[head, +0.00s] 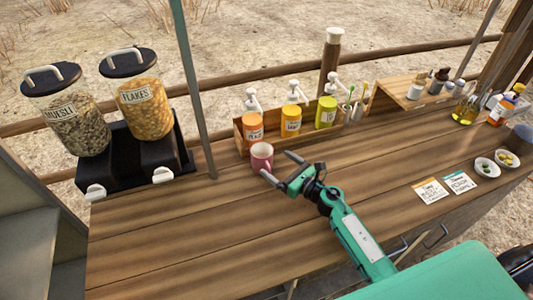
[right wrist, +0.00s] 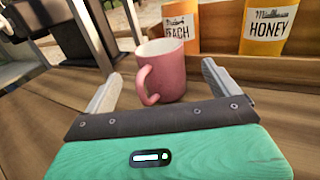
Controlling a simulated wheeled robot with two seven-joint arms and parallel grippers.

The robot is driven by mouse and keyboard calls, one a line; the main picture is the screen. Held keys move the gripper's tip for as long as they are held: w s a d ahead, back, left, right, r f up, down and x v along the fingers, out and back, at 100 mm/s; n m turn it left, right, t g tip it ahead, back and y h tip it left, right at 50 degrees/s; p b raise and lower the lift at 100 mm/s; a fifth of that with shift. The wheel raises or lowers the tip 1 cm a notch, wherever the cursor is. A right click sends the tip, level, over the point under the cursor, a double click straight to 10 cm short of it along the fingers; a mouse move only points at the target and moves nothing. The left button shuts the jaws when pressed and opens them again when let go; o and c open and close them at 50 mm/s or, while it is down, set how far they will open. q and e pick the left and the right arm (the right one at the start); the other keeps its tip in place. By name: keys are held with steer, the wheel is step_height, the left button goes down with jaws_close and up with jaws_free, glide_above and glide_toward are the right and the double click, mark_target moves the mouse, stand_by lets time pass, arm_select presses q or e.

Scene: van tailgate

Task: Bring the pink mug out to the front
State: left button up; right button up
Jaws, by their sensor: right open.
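The pink mug (head: 262,157) stands upright on the wooden counter, just in front of the wooden box of pump bottles. Its inside is pale, and it looks empty from above. My right gripper (head: 281,168) is open beside the mug, on its near right side, with its fingers pointing towards it. In the right wrist view the mug (right wrist: 164,70) stands beyond and between the two open fingers (right wrist: 160,88), with its handle turned towards the gripper and to the left. Nothing is held. My left gripper is not in the head view.
Behind the mug, a wooden box (head: 243,139) holds several labelled pump bottles. A black dispenser stand (head: 125,165) with muesli and flakes jars is at left, near a thin post (head: 192,85). Two cards (head: 430,191) and small bowls (head: 487,167) lie at right. The front counter is clear.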

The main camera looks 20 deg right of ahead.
mark_target(268, 161)
steer(key=p+x, duration=0.1)
steer(key=x, duration=0.5)
steer(key=shift+w+a, duration=0.15)
steer(key=shift+w, duration=0.1)
steer(key=c, duration=1.1)
steer(key=shift+s, duration=4.45)
steer(key=shift+s+d, duration=0.15)
steer(key=shift+s, duration=1.2)
steer(key=shift+s+d, duration=0.1)
steer(key=shift+s, duration=1.25)
steer(key=shift+s+d+b, duration=0.1)
steer(key=shift+s+b, duration=0.7)
steer(key=shift+s, duration=2.35)
